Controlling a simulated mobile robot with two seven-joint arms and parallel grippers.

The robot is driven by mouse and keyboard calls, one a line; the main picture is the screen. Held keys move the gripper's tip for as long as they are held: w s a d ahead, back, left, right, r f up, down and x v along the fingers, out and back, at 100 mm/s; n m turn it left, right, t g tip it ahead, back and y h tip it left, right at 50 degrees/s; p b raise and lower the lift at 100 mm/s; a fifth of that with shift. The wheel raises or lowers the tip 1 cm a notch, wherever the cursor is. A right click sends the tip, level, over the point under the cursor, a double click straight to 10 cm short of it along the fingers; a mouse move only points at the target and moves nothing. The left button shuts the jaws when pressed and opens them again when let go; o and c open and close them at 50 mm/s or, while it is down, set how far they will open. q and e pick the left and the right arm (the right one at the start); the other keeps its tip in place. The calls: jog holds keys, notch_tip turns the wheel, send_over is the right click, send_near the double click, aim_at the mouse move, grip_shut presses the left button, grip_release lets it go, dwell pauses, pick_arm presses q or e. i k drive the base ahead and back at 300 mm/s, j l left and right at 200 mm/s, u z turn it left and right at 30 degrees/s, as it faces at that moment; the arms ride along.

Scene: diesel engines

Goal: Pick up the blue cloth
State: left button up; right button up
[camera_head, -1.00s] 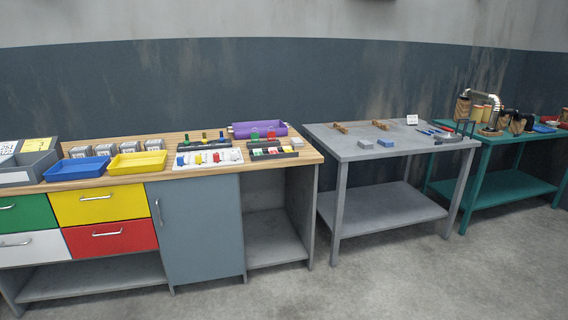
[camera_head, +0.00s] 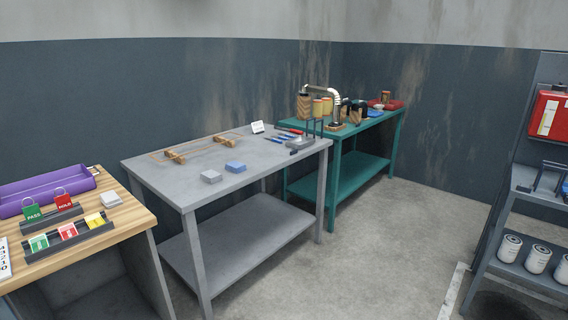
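A small folded blue cloth (camera_head: 235,167) lies flat on the grey metal table (camera_head: 270,175), near its front edge. A similar folded grey-white pad (camera_head: 211,176) lies just to its left, apart from it. Neither of my grippers is in view.
Wooden blocks (camera_head: 175,156), a white card (camera_head: 257,127) and tools (camera_head: 281,139) lie farther back on the grey table. The wooden bench (camera_head: 120,222) is at left, the green table (camera_head: 360,132) behind right, a dark shelf (camera_head: 515,200) at right. Floor (camera_head: 390,240) is open between.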

aim_at(236, 167)
jog(key=i+l, duration=0.2)
jog(key=i, duration=0.35)
jog(key=i+l+u, duration=0.15)
jog(key=i, duration=0.35)
jog(key=i+l, duration=0.25)
jog(key=i, duration=0.3)
jog(key=i+l+u, duration=0.2)
jog(key=u, duration=0.25)
jog(key=i+l+u, duration=0.3)
jog(key=u, duration=0.15)
jog(key=i+l+u, duration=0.2)
jog(key=l+u, duration=0.2)
jog(key=i+l+u, duration=0.15)
jog(key=l+u, duration=0.3)
